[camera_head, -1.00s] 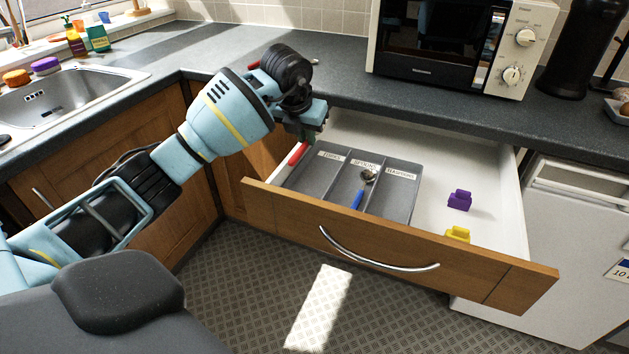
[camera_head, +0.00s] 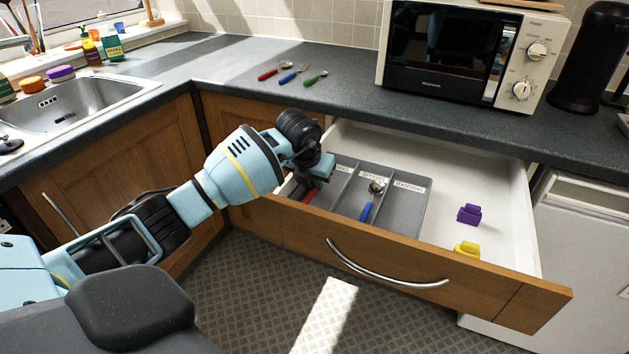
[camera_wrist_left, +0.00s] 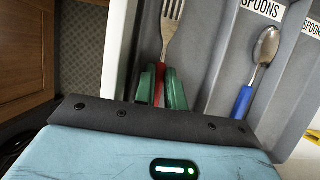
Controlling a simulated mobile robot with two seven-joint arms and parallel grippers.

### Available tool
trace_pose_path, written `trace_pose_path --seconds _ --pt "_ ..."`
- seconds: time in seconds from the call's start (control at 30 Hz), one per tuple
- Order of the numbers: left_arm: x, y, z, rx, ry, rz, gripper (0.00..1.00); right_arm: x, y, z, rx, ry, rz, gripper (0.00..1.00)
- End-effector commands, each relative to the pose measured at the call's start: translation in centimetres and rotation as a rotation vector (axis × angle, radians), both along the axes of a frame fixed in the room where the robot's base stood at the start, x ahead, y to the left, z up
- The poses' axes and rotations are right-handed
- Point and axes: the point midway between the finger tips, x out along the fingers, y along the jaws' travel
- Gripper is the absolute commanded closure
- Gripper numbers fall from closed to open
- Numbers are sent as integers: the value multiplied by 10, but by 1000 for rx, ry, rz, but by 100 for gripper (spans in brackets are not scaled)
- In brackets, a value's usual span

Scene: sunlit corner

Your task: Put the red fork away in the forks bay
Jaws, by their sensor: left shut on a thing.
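The red fork (camera_wrist_left: 170,32) has metal tines and a red handle, which also shows in the head view (camera_head: 309,195). My left gripper (camera_wrist_left: 161,88), also low over the drawer in the head view (camera_head: 312,184), is shut on the red handle between its green fingertips. The fork lies within the leftmost bay of the grey cutlery tray (camera_head: 404,207), tines pointing away from the gripper. I cannot tell whether it touches the bay floor. The leftmost label is mostly hidden by my gripper. The middle bay, labelled SPOONS, holds a blue-handled spoon (camera_wrist_left: 258,62). My right gripper is out of view.
The tray sits in an open wooden drawer (camera_head: 400,272). A purple block (camera_head: 469,214) and a yellow block (camera_head: 467,249) lie at its right. Red-, blue- and green-handled utensils (camera_head: 292,75) lie on the counter, left of the microwave (camera_head: 440,50). The tray's right bay looks empty.

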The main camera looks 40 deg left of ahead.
Motion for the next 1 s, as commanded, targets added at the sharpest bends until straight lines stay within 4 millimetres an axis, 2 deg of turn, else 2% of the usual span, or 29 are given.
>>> trace_pose_path --seconds 0.5,0.53,0.6,0.87,1.0 --pt "0 0 -7 2 -2 -1 100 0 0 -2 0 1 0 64" --pt "0 0 -7 2 -2 -1 87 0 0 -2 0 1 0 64" --pt "0 0 -7 2 -2 -1 79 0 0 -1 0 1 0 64" --pt "0 0 -6 1 -2 -1 79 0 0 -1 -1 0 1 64" --pt "1 0 3 -1 -5 -1 79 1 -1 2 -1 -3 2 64"
